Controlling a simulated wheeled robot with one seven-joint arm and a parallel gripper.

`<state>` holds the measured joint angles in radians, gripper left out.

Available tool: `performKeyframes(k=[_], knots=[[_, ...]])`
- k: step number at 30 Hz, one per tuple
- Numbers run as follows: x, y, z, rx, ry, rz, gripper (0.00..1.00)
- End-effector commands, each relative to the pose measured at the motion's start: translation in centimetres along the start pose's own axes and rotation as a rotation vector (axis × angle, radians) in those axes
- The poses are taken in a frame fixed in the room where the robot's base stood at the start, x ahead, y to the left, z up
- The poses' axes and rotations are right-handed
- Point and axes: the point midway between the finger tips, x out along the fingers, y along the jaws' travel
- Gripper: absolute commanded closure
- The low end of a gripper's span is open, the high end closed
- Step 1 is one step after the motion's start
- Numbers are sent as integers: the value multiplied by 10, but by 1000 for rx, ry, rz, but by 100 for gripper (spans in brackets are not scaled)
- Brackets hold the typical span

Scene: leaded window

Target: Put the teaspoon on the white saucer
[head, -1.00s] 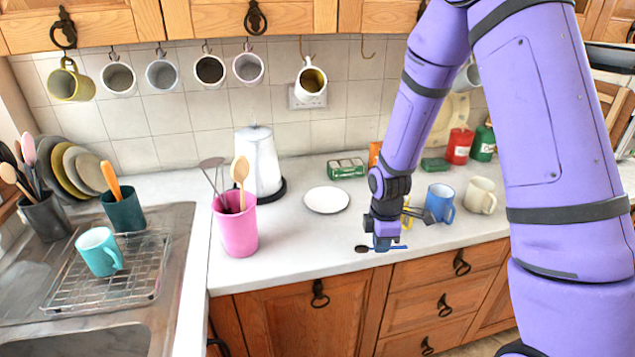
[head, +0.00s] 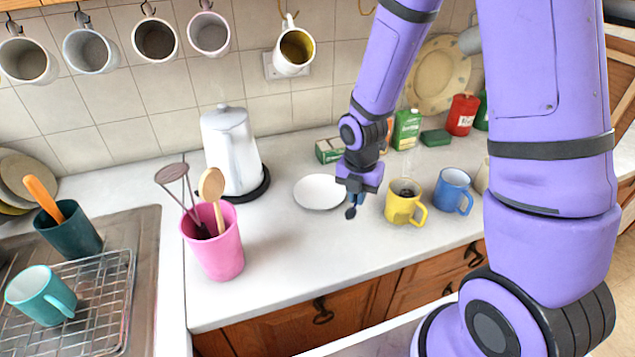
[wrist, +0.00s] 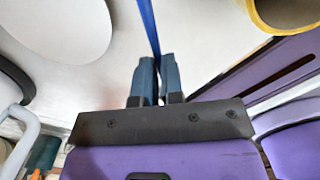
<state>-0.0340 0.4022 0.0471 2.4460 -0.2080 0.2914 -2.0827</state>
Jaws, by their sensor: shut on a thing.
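My gripper (head: 356,194) is above the counter, just right of the white saucer (head: 318,193). It is shut on the teaspoon, whose dark end (head: 350,212) shows below the fingers in the head view. In the wrist view, the teaspoon's blue handle (wrist: 148,25) runs up from between the fingertips (wrist: 154,80). The white saucer is empty and shows at the upper left of the wrist view (wrist: 55,25), apart from the teaspoon. Part of the teaspoon is hidden by the gripper.
A yellow mug (head: 401,207) stands close on the right, with a blue mug (head: 453,189) beyond it. A white kettle (head: 230,150) and a pink utensil pot (head: 215,248) stand left. Green boxes (head: 406,130) are behind. The counter (head: 300,255) in front of the saucer is clear.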

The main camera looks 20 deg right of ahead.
Motion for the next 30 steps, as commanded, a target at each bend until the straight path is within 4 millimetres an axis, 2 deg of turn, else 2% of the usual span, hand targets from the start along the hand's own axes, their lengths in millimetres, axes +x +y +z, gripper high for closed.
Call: performKeyframes(k=[1, 6, 15, 18, 23, 30], knots=[[2, 12, 5, -2, 0, 0, 100], [5, 49, 20, 0, -1, 1, 100], [11, 107, 44, 1, 0, 0, 100], [12, 117, 48, 2, 0, -1, 100], [14, 123, 51, 3, 1, -1, 100], [42, 123, 49, 2, 2, -3, 100]])
